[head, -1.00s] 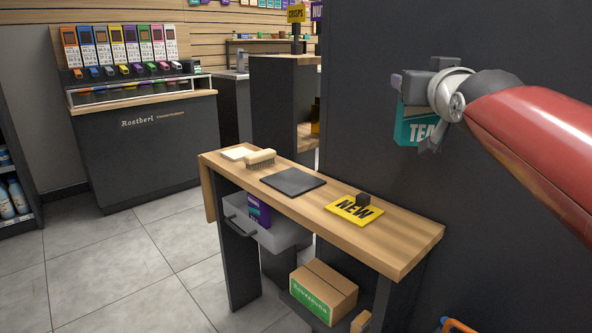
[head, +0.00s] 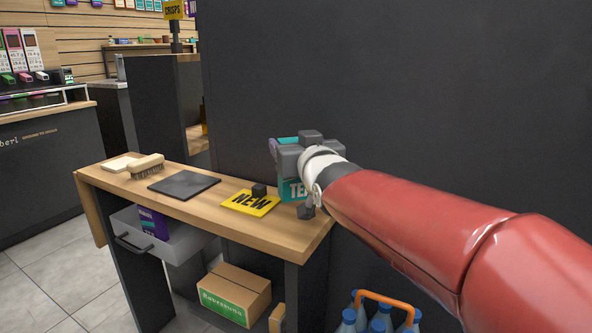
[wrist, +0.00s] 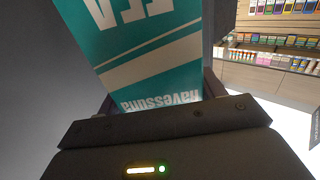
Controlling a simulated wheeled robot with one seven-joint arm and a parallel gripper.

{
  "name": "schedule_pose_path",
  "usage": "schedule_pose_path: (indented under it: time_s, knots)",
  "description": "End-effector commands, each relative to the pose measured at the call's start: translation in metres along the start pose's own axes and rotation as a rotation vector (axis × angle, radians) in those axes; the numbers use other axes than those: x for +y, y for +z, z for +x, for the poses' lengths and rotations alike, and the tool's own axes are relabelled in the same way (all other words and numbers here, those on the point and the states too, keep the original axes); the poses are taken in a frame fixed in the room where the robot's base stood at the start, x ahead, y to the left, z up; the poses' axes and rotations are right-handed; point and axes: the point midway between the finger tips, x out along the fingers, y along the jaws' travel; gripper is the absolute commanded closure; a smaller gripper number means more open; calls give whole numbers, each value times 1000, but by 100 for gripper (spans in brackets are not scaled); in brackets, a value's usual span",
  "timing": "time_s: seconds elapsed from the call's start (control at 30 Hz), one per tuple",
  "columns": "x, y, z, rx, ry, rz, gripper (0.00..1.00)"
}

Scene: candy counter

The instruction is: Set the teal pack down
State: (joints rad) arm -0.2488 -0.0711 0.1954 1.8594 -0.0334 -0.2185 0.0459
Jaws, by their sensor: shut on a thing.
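The teal pack (head: 291,190) with white "TEA" lettering is held in my gripper (head: 300,165), over or just beyond the right end of the wooden counter (head: 290,235). My gripper and wrist cover much of it in the head view. In the wrist view the pack (wrist: 150,55) rises from between the jaws, with its lettering upside down. The gripper is shut on it. I cannot tell whether the pack's base touches the counter.
A yellow "NEW" sign (head: 248,204) with a dark block (head: 259,190) lies just left of the pack. A dark wall (head: 400,90) stands behind. A bottle crate (head: 387,299) is below right.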

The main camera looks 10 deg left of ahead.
Motion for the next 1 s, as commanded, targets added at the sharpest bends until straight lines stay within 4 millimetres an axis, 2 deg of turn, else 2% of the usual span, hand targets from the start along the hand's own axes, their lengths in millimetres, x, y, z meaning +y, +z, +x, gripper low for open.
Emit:
schedule_pose_path:
  time_s: [0.3, 0.77, 0.8, 0.93, 1.0]
  knots:
    - [0, 40, 0, 0, 0, 0, 58]
    - [0, 48, 0, 2, 0, 0, 58]
    - [0, 47, 0, 0, 0, 0, 27]
    - [0, 46, 0, 0, 0, 0, 10]
    - [0, 46, 0, 0, 0, 0, 10]
